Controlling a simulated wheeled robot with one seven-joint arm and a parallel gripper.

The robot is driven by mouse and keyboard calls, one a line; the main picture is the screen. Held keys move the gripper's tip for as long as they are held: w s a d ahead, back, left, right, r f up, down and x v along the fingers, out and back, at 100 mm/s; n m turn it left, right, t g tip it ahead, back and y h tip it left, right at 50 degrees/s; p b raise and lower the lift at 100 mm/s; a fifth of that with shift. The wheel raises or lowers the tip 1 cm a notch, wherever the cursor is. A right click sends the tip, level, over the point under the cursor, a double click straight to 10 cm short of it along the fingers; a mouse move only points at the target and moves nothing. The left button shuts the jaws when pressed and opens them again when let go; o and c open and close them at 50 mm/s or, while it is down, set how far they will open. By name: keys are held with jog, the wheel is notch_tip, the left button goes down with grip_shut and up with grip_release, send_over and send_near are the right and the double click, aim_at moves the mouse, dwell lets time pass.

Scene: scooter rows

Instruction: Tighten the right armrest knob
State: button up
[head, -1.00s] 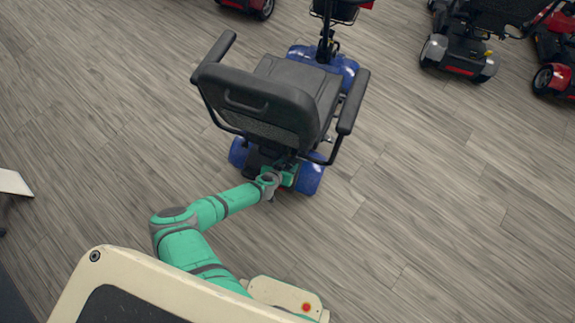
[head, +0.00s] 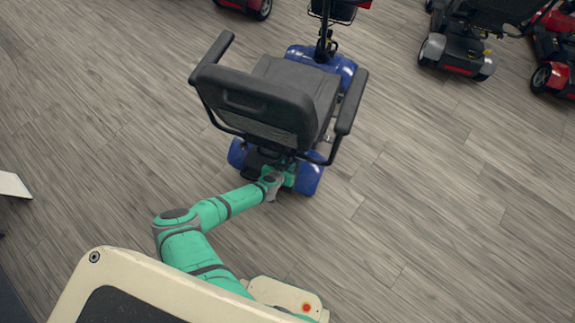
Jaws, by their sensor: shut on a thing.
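The blue scooter (head: 312,178) stands with its black seat back (head: 250,105) toward me. Its right armrest (head: 351,103) is on the right of the picture, with a curved tube running down and in under the seat. My gripper (head: 290,171) is at the rear of the scooter, under the seat and between the blue rear fenders. Its fingertips are hidden by the seat back and frame. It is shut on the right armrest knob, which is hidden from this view.
The left armrest (head: 213,58) juts out on the other side. Red scooters (head: 552,75) and a grey-black scooter (head: 458,52) stand at the far right. A white edge (head: 14,186) shows at far left. The wood-look floor (head: 430,200) is clear on the right.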

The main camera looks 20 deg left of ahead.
jog(key=shift+s+d+m+y, duration=0.1)
jog(key=shift+d+m+y, duration=0.15)
jog(key=shift+y, duration=0.35)
jog(key=shift+s+d+m+y, duration=0.1)
jog(key=shift+m+y, duration=0.25)
jog(key=shift+y, duration=0.25)
jog(key=shift+d+f+m+y, duration=0.2)
jog(key=shift+m+y, duration=0.4)
jog(key=shift+y, duration=0.4)
jog(key=y, duration=0.1)
jog(key=m+y, duration=0.1)
jog(key=shift+d+f+m+t+y, duration=0.1)
jog(key=shift+d+m+t+y, duration=0.1)
jog(key=shift+m+t+y, duration=0.15)
jog(key=shift+w+m+t+y, duration=0.15)
jog(key=shift+m+t+y, duration=0.2)
jog(key=shift+y, duration=0.3)
jog(key=shift+a, duration=0.1)
jog(key=shift+d, duration=0.2)
